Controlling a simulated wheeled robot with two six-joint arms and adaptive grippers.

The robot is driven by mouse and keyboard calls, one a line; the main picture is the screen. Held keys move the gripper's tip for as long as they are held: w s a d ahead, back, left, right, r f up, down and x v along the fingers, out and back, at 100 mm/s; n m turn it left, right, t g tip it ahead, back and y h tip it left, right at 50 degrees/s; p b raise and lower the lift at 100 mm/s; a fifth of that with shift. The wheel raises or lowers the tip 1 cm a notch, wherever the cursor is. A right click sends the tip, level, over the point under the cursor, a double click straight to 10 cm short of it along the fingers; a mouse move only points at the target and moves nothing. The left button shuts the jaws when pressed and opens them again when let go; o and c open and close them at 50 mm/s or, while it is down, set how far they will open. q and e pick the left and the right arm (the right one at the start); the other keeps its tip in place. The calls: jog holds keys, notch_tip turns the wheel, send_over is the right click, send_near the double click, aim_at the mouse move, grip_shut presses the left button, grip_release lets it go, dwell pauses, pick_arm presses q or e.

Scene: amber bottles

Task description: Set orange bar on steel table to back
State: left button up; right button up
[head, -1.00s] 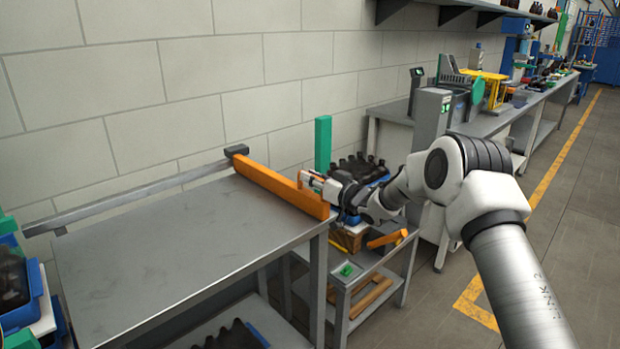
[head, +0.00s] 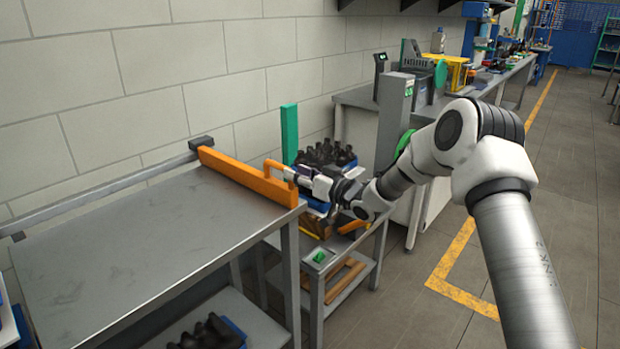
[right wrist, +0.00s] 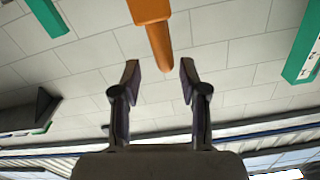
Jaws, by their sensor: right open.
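The orange bar (head: 245,180) lies along the right edge of the steel table (head: 130,245), from its back corner by the wall towards the front. A curved orange handle (head: 277,164) stands near its front end. My right gripper (head: 297,178) is just right of the handle, level with the bar. In the right wrist view my right gripper (right wrist: 160,75) is open and empty, with an orange part (right wrist: 157,35) ahead, around the gap between the fingertips. Contact cannot be told. My left gripper is not in view.
A grey rail (head: 100,190) runs along the table's back to a dark block (head: 201,143). Right of the table stand a green post (head: 289,135), a blue crate of dark bottles (head: 325,157) and a lower cart (head: 320,272). The steel tabletop is clear.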

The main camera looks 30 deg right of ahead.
jog(key=v, duration=0.5)
jog(key=shift+s, duration=0.15)
jog(key=shift+d, duration=0.1)
